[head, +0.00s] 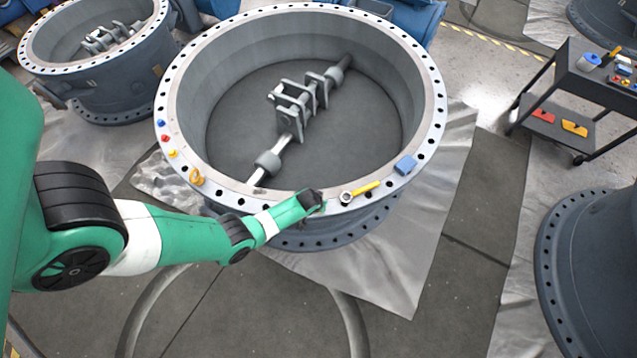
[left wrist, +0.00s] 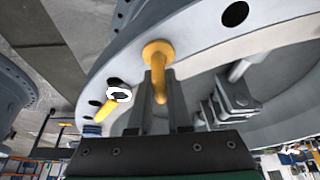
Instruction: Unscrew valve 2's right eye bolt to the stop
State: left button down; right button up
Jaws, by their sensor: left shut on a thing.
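The large grey valve (head: 432,115) stands in the middle of the head view with a holed flange. My left gripper (head: 316,201) reaches the flange's near edge. In the left wrist view its two fingers (left wrist: 157,110) are shut on a yellow-orange eye bolt (left wrist: 158,52), whose round collar meets the flange. The fingers partly hide the bolt, and in the head view my gripper hides it. Another yellow-orange eye bolt (head: 196,177) stands on the flange's left part. My right gripper is in neither view.
Small coloured pieces (head: 166,138) sit at the flange's left. A dark cart (head: 588,80) and other valves stand around.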

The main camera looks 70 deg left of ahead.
pick_arm(q)
jog(key=shift+f+n+y+b, duration=0.2)
jog(key=shift+n+y+b, duration=0.15)
jog(key=shift+n, duration=0.55)
jog(key=shift+r+n+g, duration=0.1)
jog(key=shift+n+g, duration=0.3)
jog(key=shift+n, duration=0.1)
jog(key=n+g, duration=0.1)
jog(key=n, duration=0.1)
jog(key=shift+r+n+p, duration=0.1)
jog(key=shift+n+p, duration=0.25)
jog(key=shift+n, duration=0.05)
jog(key=n+g, duration=0.1)
jog(key=n, duration=0.1)
jog(key=shift+n, duration=0.3)
jog(key=n+g+b, duration=0.1)
jog(key=n, duration=0.1)
jog(key=shift+n, duration=0.3)
jog(key=shift+n+g+b, duration=0.4)
jog(key=shift+n+b, duration=0.35)
jog(key=shift+n, duration=0.35)
